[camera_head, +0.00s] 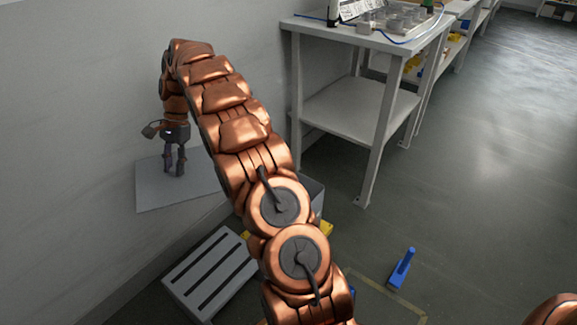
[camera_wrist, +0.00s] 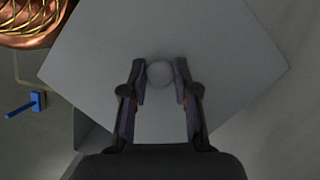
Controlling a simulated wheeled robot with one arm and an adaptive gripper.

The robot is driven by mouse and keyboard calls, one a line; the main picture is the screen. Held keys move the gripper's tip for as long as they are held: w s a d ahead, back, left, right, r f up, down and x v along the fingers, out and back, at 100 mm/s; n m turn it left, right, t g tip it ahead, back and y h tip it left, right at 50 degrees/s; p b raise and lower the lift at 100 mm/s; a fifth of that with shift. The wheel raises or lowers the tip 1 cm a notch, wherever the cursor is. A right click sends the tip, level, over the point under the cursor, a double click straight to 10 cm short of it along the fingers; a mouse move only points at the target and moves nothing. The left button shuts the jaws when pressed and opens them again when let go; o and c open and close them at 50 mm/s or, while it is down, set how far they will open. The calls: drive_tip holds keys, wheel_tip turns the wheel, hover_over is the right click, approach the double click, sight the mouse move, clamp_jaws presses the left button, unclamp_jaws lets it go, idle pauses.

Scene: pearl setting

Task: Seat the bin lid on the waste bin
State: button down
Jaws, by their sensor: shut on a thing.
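The bin lid is a flat grey square plate (camera_head: 150,192) with a round knob. In the wrist view the lid (camera_wrist: 220,60) fills most of the picture, and its knob (camera_wrist: 160,73) sits between my fingers. My gripper (camera_head: 174,168) points down and is shut on the knob, also in the wrist view (camera_wrist: 159,82). The lid is held close to the wall, left of the bin. The grey waste bin (camera_head: 316,193) stands behind my arm, which hides most of it. A grey box-like edge, probably the bin, shows under the lid in the wrist view (camera_wrist: 90,134).
A grey slatted platform (camera_head: 211,274) lies on the floor by the wall (camera_head: 70,120). A white workbench (camera_head: 345,112) with a lower shelf stands behind the bin. A blue object (camera_head: 402,268) lies on the floor at right. Yellow pieces show beside the bin. Floor at right is open.

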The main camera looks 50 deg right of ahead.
sight(207, 157)
drive_tip(key=d+f+m, duration=0.1)
drive_tip(key=d, duration=0.2)
drive_tip(key=d+f+m+t, duration=0.1)
drive_tip(key=d, duration=0.2)
drive_tip(key=d+f+m+p, duration=0.1)
drive_tip(key=d+f, duration=0.1)
drive_tip(key=d, duration=0.2)
drive_tip(key=shift+s+d, duration=0.1)
drive_tip(key=shift+s, duration=0.1)
drive_tip(key=s+d+f+m+t, duration=0.1)
drive_tip(key=s+d+f+m, duration=0.2)
drive_tip(key=d, duration=0.5)
drive_tip(key=s+d+f+m+t+p, duration=0.1)
drive_tip(key=s+d+f+m, duration=0.2)
drive_tip(key=d, duration=0.5)
drive_tip(key=s+d+f+m+t+p, duration=0.1)
drive_tip(key=s+d+f+m, duration=0.2)
drive_tip(key=s+d+f, duration=0.2)
drive_tip(key=d+f, duration=0.1)
drive_tip(key=d, duration=0.2)
drive_tip(key=shift+s+d+f+h, duration=0.15)
drive_tip(key=shift+d+f+h, duration=0.1)
drive_tip(key=shift+f+h, duration=0.15)
drive_tip(key=shift+r+p, duration=0.2)
drive_tip(key=shift+p, duration=0.7)
drive_tip(key=shift+f, duration=2.65)
drive_tip(key=shift+f, duration=1.45)
drive_tip(key=c, duration=0.8)
unclamp_jaws()
